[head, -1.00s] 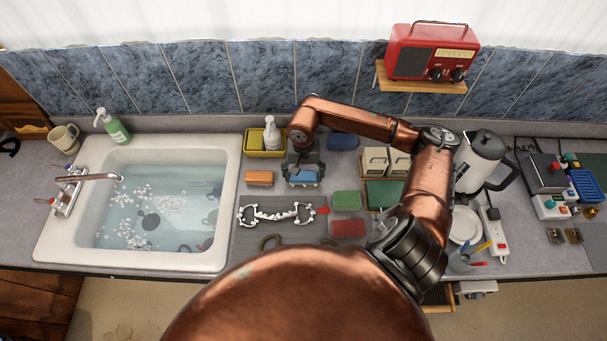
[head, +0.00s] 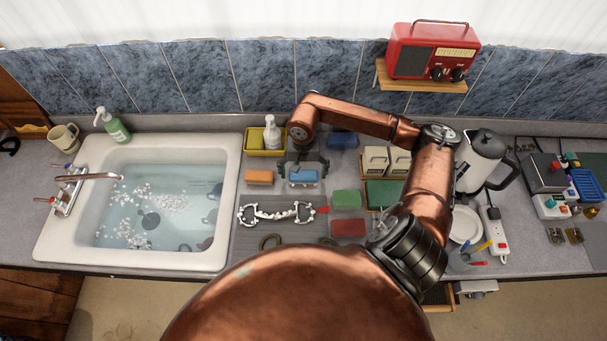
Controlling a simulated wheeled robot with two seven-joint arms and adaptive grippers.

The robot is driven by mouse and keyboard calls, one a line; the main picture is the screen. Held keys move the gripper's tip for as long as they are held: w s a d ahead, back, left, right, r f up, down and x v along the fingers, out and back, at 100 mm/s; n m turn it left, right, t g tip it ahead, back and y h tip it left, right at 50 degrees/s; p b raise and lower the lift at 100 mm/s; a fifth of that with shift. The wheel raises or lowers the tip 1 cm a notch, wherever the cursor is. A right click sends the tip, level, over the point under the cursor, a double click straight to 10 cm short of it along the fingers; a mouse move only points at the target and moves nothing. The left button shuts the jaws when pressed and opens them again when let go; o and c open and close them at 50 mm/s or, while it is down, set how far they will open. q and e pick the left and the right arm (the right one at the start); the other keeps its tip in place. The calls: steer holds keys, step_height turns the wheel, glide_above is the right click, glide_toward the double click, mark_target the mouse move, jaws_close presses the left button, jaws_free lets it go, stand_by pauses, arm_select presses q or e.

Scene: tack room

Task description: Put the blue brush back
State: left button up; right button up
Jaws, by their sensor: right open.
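A light blue brush (head: 303,176) lies on the grey counter, right of an orange brush (head: 259,177) and behind the silver bit. My right gripper (head: 303,170) is open, with its fingers spread at the two ends of the blue brush and its body just behind and above it. I cannot tell whether the fingers touch the brush. A darker blue block (head: 342,141) lies farther back, right of my right gripper and partly behind my arm. My left gripper is not in view.
A silver bit (head: 275,213) lies on a grey mat in front. Green (head: 346,200) and red (head: 348,228) blocks lie to the right. The filled sink (head: 146,255) is left, a kettle (head: 480,160) right.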

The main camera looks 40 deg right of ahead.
mark_target(303, 175)
step_height(303, 175, up, 11)
steer(key=b, duration=0.2)
stand_by(0.6)
